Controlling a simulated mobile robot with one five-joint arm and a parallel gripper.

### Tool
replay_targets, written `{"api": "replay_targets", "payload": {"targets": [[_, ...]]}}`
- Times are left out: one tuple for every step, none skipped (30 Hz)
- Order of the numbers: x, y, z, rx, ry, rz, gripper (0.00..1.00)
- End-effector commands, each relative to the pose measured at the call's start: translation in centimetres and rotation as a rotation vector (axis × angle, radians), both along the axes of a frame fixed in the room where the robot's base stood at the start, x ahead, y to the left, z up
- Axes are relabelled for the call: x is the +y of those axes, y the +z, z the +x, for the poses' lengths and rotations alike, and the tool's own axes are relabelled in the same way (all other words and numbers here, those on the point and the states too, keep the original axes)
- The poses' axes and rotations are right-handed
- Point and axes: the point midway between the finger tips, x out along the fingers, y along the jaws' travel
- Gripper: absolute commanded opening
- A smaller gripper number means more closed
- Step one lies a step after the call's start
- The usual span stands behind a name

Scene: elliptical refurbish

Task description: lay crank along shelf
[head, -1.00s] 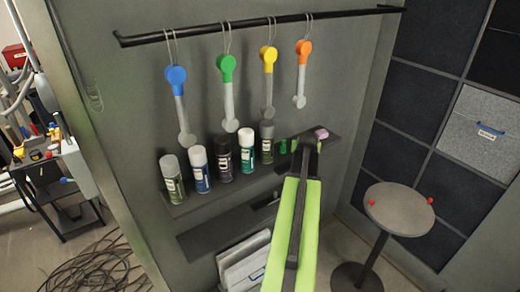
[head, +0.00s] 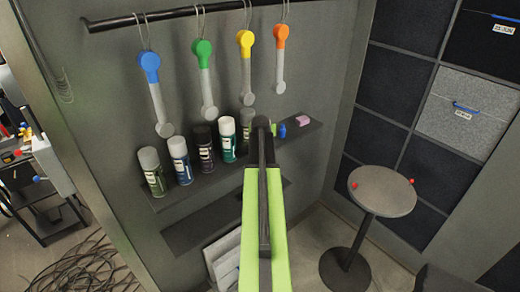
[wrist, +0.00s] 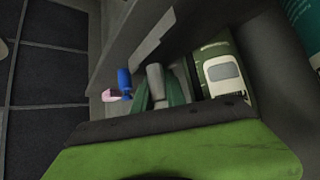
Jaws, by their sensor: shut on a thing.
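My gripper (wrist: 160,98) shows in the wrist view as two dark green fingers shut on a grey rounded piece (wrist: 156,76). Most of that piece is hidden, so I cannot tell if it is the crank. In the head view my arm covers most of the gripper, which is near the right part of the upper shelf (head: 196,188). Several long grey tools with coloured round heads, blue (head: 150,64), green (head: 204,52), yellow (head: 245,42) and orange (head: 281,34), hang above. A blue object (wrist: 124,82) and a pink block (wrist: 109,96) are beside the gripper.
Several spray cans stand on the shelf, including a white-topped one (head: 228,140); a green can (wrist: 224,72) is close right of the fingers in the wrist view. A black rail (head: 215,9) runs above. A round stool (head: 383,190) stands right. A lower shelf (head: 205,230) is below.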

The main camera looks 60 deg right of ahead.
Motion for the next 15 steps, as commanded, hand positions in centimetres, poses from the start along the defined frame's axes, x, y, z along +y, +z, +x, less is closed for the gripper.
{"api": "replay_targets", "payload": {"targets": [[0.0,-0.2,0.3,0.000,0.000,-0.001,0.00],[0.0,-0.2,0.3,-0.001,-0.001,-0.001,0.00],[0.0,-0.1,0.3,-0.001,-0.001,-0.001,0.00],[0.0,-0.1,0.3,-0.001,-0.001,-0.001,0.00],[0.0,-0.2,0.3,-0.001,-0.001,-0.001,0.00],[0.0,-0.5,0.3,-0.001,-0.001,-0.001,0.00],[0.0,-0.9,0.3,-0.001,-0.001,-0.001,0.00],[0.0,-1.3,0.3,-0.001,-0.001,-0.001,0.00],[0.0,-2.0,0.3,-0.001,-0.001,-0.001,0.00],[0.0,-2.6,0.2,-0.001,-0.001,-0.001,0.00],[0.0,-3.2,0.2,-0.001,-0.001,-0.001,0.00],[0.0,-3.9,0.2,-0.001,-0.001,-0.001,0.00],[0.0,-4.2,0.2,-0.001,-0.001,-0.001,0.00],[0.0,-4.5,0.2,-0.002,-0.001,0.000,0.00],[0.0,-4.5,0.2,-0.002,-0.001,0.000,0.00]]}}
